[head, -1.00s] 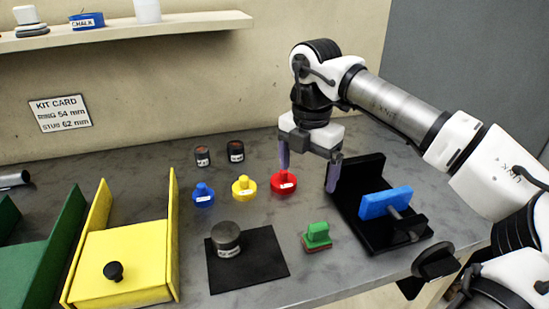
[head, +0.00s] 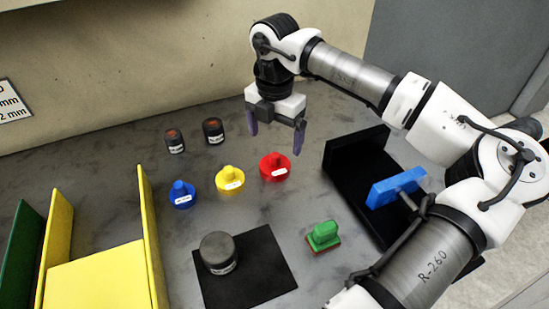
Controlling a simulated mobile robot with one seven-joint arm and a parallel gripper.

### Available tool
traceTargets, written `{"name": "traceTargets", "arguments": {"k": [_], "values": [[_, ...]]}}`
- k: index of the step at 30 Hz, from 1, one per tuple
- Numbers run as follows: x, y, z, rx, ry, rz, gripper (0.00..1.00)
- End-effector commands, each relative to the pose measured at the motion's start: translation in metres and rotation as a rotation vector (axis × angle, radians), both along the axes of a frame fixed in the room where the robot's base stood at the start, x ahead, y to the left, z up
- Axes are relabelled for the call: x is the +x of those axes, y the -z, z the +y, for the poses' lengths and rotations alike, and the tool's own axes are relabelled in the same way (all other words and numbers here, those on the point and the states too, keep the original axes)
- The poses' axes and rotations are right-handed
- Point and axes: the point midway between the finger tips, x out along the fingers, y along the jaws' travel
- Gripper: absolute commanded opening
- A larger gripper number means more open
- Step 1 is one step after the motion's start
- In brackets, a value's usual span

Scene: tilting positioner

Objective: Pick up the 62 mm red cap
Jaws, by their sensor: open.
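The red cap (head: 275,168) stands upright on the grey bench, a round disc with a knob on top and a white label on its front. The label is too small to read. A yellow cap (head: 230,180) and a blue cap (head: 182,195) of like shape stand to its left. My gripper (head: 276,138) points down above and behind the red cap in the picture, with its two purple fingers spread apart and nothing between them. The fingers look clear of the cap.
Two dark jars (head: 213,131) stand behind the caps. A grey cylinder (head: 218,252) sits on a black mat (head: 262,275). A green-handled block (head: 323,236) lies front right. A black fixture with a blue plate (head: 396,187) stands right, and a yellow tray (head: 98,280) left.

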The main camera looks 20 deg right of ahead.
Motion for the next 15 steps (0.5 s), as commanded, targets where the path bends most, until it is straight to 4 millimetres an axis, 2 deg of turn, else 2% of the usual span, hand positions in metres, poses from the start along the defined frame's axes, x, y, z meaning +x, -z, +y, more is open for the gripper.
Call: {"name": "traceTargets", "arguments": {"k": [3,11,15], "values": [[0.0,0.015,0.0,0.002,0.0,0.001,0.91],[-0.001,0.034,0.0,0.003,-0.001,0.001,0.91],[-0.001,0.055,0.0,0.004,-0.001,0.001,0.91]]}}
